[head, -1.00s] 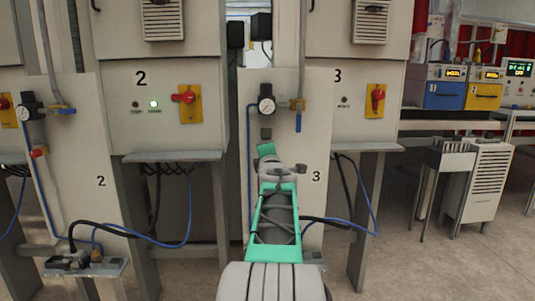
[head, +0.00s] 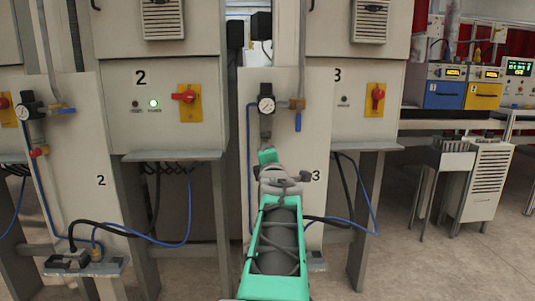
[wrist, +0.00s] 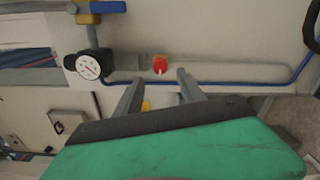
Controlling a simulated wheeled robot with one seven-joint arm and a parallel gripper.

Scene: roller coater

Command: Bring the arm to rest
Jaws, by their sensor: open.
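My gripper (wrist: 158,88) shows in the wrist view with two grey fingers apart and nothing between them. Beyond the fingers is a pale panel with a red knob (wrist: 160,64), which appears apart from the fingertips. A round pressure gauge (wrist: 88,66) is to the left of the fingers. In the head view my green and grey arm reaches forward in front of panel 3, below its gauge (head: 266,105). The fingers cannot be made out there.
Blue hoses (head: 180,240) hang in front of the cabinets. Open floor (head: 400,265) lies at the right.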

